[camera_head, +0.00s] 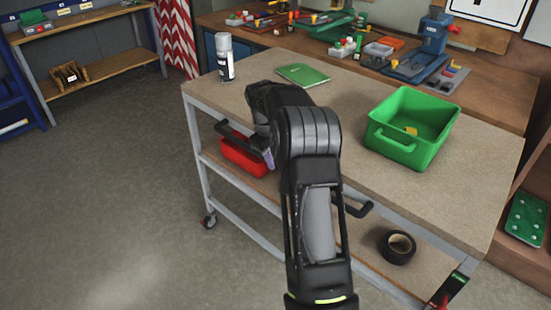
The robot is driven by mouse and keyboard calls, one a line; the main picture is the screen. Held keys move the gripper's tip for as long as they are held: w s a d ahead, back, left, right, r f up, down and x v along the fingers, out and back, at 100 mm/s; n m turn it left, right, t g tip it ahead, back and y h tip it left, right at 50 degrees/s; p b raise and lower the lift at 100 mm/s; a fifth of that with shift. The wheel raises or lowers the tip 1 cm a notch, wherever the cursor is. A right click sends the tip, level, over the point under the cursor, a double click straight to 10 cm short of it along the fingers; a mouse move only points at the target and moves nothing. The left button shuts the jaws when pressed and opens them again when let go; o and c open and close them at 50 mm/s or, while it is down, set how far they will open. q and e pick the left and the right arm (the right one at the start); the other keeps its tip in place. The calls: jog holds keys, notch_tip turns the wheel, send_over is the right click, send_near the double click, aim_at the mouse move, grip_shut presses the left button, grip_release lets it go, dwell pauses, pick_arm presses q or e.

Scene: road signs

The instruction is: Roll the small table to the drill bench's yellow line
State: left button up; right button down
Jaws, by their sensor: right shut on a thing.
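The small table (350,175) is a wheeled cart with a tan top, a grey metal frame and a lower shelf. A black handle bar (237,139) runs along its near side; its other end shows to the right of my arm. My right arm reaches over the near side, and my right gripper (268,152) is shut on the handle, its fingers mostly hidden by the wrist. A caster (209,221) stands on the floor at the left. A wooden bench (490,95) with a blue machine (434,32) is behind the table. No yellow line is visible. My left gripper is out of view.
On the table top are a spray can (225,58), a green booklet (302,75) and a green bin (408,130). A red bin (243,157) and black tape roll (397,247) are on the lower shelf. Open grey floor (110,190) lies left.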

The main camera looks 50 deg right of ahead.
jog(key=shift+d+r, duration=0.15)
jog(key=shift+d, duration=0.1)
jog(key=c, duration=1.3)
grip_release()
notch_tip(320, 180, up, 7)
jog(key=a+b, duration=0.1)
jog(key=shift+a+r, duration=0.2)
jog(key=shift+a, duration=0.05)
